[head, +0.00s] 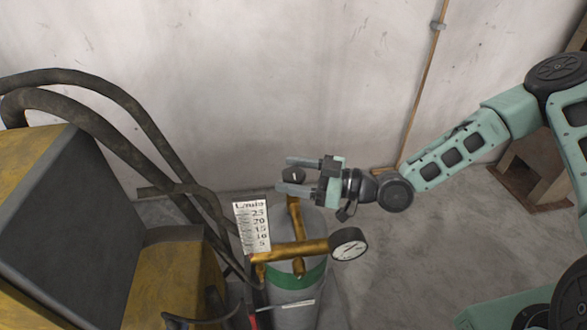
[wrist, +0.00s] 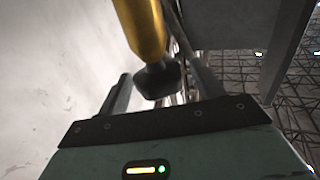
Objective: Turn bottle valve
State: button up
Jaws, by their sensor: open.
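The gas bottle (head: 294,316) is a grey cylinder with a green band, standing on the floor in the lower middle of the head view. A brass pipe (head: 295,216) rises from its top to a dark round valve knob (head: 294,174) with a white mark. My gripper (head: 289,175) is open, its two fingers pointing left at the knob's height. In the wrist view the brass pipe (wrist: 144,28) ends in the dark knob (wrist: 158,80), which shows between the spread fingers of my gripper (wrist: 160,88). Contact with either finger cannot be made out.
A round gauge (head: 349,244) and a white flow scale (head: 252,228) sit on the brass fittings below my gripper. A yellow and black machine (head: 100,210) with thick dark hoses (head: 110,90) stands at left. A pale wall is close behind. Floor right of the bottle is clear.

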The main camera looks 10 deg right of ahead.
jog(key=shift+a, duration=0.15)
jog(key=c, duration=1)
jog(key=shift+o, duration=0.2)
